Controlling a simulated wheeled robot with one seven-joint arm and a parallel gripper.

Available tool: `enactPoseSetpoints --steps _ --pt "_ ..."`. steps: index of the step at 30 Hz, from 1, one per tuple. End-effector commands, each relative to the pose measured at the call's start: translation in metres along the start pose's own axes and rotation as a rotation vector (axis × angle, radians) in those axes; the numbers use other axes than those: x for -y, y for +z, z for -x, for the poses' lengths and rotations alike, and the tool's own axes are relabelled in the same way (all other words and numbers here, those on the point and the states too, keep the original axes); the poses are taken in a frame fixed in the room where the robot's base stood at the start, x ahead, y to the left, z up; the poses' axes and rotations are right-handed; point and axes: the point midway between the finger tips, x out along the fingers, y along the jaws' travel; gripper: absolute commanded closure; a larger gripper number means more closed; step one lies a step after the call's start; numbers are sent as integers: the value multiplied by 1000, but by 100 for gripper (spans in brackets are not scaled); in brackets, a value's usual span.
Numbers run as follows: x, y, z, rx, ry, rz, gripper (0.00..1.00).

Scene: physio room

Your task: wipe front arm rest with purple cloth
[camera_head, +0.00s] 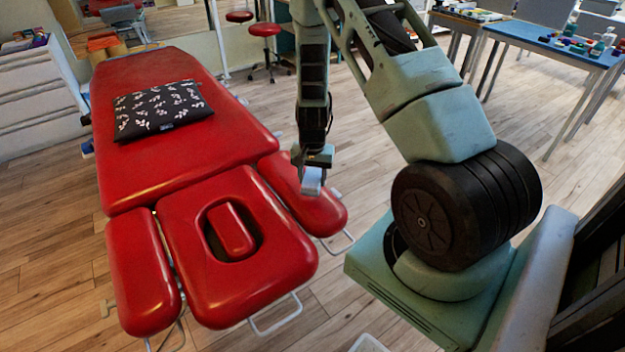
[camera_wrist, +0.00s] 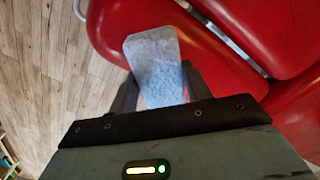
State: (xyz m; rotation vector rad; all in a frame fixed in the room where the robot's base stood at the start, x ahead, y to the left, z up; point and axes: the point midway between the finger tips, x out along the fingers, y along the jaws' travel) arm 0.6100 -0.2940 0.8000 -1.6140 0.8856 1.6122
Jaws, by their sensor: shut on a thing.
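My gripper (camera_head: 309,165) is shut on a folded cloth (camera_wrist: 153,58), which looks pale blue-grey rather than purple. In the head view the cloth (camera_head: 311,182) shows as a small pale block below my gripper. It is over the red padded arm rest (camera_head: 320,213) on the right of the treatment table. In the wrist view this arm rest (camera_wrist: 225,62) lies behind the cloth and my gripper (camera_wrist: 160,88). I cannot tell whether the cloth touches the pad. Another red arm rest (camera_head: 143,275) is on the left side of the table.
The red treatment table (camera_head: 150,75) has a headrest section (camera_head: 275,270) between the arm rests. A dark patterned pillow (camera_head: 160,108) lies on it. A red stool (camera_head: 265,30) and a blue-topped table (camera_head: 550,38) with small items stand behind. Wooden floor is clear around the table.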

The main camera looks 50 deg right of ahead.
Motion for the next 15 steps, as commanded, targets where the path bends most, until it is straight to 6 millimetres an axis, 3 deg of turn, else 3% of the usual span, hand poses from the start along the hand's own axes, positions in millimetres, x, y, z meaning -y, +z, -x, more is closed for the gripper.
enactPoseSetpoints --steps 9,15 --pt "1 -4 32 -1 0 1 77" --pt "1 -6 37 -1 0 2 77"
